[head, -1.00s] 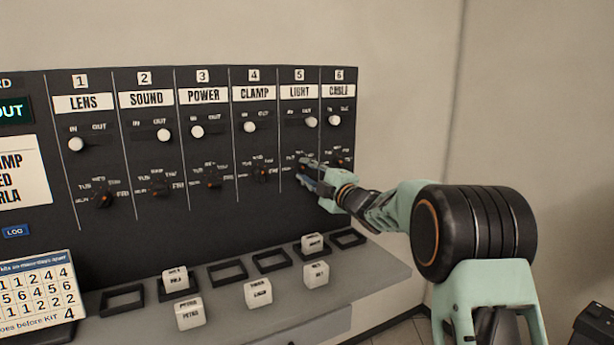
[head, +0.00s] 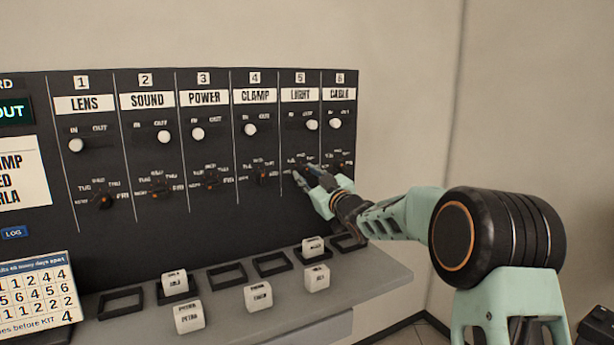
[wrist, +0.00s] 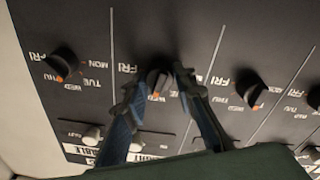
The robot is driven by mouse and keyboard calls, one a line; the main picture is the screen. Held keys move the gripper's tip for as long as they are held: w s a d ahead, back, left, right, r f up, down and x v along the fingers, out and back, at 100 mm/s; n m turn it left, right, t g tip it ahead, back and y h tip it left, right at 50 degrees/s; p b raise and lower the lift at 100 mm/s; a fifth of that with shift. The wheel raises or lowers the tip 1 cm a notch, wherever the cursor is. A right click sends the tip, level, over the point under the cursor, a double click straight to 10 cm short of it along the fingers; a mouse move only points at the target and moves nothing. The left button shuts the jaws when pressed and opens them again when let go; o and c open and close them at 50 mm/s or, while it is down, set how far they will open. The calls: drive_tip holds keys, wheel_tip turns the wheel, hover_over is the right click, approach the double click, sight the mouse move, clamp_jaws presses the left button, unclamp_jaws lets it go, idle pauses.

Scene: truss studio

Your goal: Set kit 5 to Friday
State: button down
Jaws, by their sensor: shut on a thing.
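The kit 5 strip, labelled LIGHT (head: 300,95), is on the black panel. Its day knob (wrist: 158,80) is black with an orange mark. In the wrist view, which shows the panel upside down, my gripper (wrist: 157,78) has one finger on each side of this knob and is shut on it. The orange mark points down in that view, towards the WED side and away from the FRI label (wrist: 127,68). In the head view my gripper (head: 303,174) reaches the panel from the right and hides most of the knob.
The kit 6 knob (wrist: 63,62) and kit 4 knob (wrist: 250,88) flank the held one. White IN/OUT sliders sit above the dials; kit 5's slider (head: 312,124) is at OUT. A grey shelf (head: 375,280) below bears white blocks and black square frames.

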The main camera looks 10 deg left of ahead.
drive_tip(key=m, duration=0.5)
drive_tip(key=shift+h, duration=0.3)
drive_tip(key=m+p, duration=0.1)
drive_tip(key=m, duration=0.3)
drive_tip(key=shift+h, duration=0.3)
drive_tip(key=m, duration=0.3)
drive_tip(key=shift+r+m+h+p, duration=0.1)
drive_tip(key=shift+m+h+p, duration=0.2)
drive_tip(key=shift+m, duration=0.1)
drive_tip(key=shift+a+m, duration=0.1)
drive_tip(key=shift+m, duration=1.8)
drive_tip(key=shift+s, duration=0.1)
drive_tip(key=c, duration=1.6)
unclamp_jaws()
drive_tip(key=v, duration=1.2)
drive_tip(key=shift+r, duration=0.25)
